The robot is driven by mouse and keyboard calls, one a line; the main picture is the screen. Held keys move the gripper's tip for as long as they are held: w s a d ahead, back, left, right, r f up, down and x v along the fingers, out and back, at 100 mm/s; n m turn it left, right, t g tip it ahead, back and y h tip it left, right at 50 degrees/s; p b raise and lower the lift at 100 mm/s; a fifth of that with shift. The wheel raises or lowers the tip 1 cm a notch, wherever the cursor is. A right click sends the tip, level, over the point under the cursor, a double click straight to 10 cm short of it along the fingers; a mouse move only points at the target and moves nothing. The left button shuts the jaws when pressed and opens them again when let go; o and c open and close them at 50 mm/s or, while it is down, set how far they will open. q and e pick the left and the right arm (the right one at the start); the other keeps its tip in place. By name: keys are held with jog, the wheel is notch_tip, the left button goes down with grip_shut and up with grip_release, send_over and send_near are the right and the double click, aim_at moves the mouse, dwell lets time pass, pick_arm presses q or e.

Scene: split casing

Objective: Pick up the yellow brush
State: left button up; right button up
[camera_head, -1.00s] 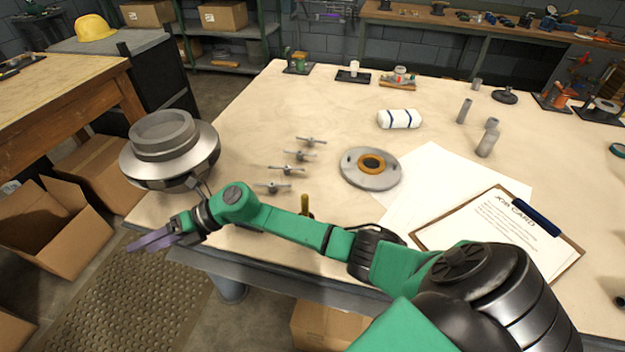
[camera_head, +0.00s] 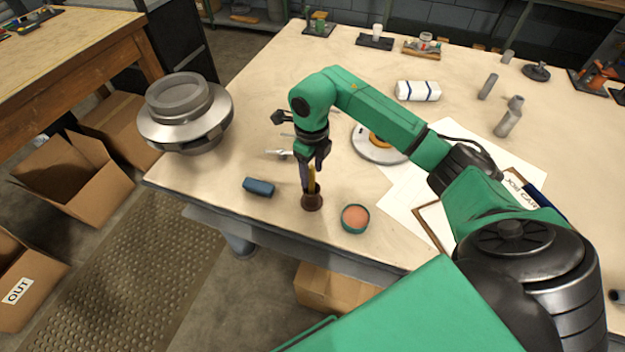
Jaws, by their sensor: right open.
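The jaws are open, and I cannot tell whether a finger touches the handle. The gripper hides the upper part of the brush. My left gripper does not show.
A dark blue block (camera_head: 259,187) lies left of the brush, and a round tin with orange content (camera_head: 355,218) stands to its right. A metal impeller casing (camera_head: 185,115) sits at the table's left edge. A flanged disc (camera_head: 372,147) is partly behind my arm.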

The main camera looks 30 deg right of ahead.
aim_at(312, 179)
notch_tip(312, 179, down, 4)
jog(key=shift+w+p, duration=0.15)
jog(key=shift+p, duration=0.45)
grip_shut()
